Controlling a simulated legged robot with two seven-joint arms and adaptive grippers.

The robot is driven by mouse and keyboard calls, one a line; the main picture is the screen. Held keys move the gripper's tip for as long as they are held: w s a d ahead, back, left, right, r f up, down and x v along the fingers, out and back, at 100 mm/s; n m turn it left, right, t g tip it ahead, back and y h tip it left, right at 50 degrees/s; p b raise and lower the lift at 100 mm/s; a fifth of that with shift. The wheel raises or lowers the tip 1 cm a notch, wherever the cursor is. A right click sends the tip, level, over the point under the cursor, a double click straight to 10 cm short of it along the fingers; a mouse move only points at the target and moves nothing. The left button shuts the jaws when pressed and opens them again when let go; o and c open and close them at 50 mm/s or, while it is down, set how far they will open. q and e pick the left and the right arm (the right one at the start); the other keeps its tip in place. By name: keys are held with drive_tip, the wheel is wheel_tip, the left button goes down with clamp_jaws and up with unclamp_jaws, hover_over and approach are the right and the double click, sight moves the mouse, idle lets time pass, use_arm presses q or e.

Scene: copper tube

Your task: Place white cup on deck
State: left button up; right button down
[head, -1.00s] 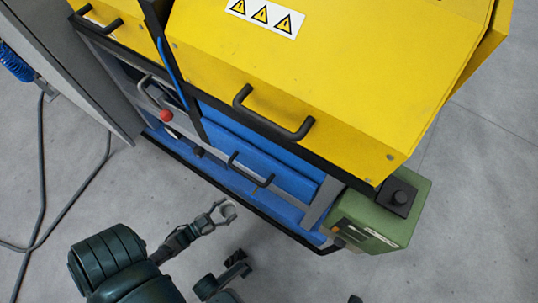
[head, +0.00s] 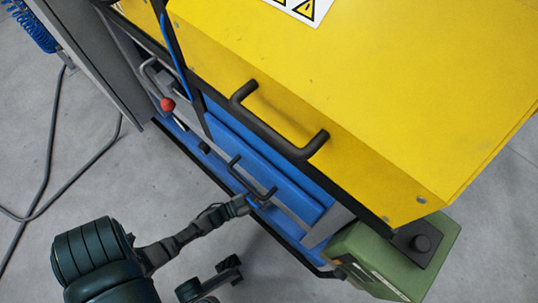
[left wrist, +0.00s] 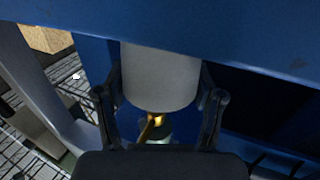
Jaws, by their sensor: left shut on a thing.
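A white cup (left wrist: 160,75) fills the space between the dark fingers of my left gripper (left wrist: 163,92) in the left wrist view. The fingers are shut on its two sides. The cup's upper edge in that view is cut off by a blue beam (left wrist: 225,38). In the head view my left gripper (head: 251,202) reaches to the blue lower front of the machine, beside a black handle. I cannot make out the cup there. Which surface is the deck cannot be told for sure. My right gripper is not identifiable in view.
A yellow cover (head: 370,90) with a black handle (head: 275,120) overhangs the blue front (head: 265,160). A green box (head: 395,262) is at the machine's right corner. A red knob (head: 168,104) is at the left. Open grey floor lies in front, with a cable (head: 60,165) at left.

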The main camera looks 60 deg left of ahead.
use_arm(q)
drive_tip(key=o, duration=1.1)
drive_tip(key=shift+d, duration=0.15)
drive_tip(key=shift+o, duration=0.7)
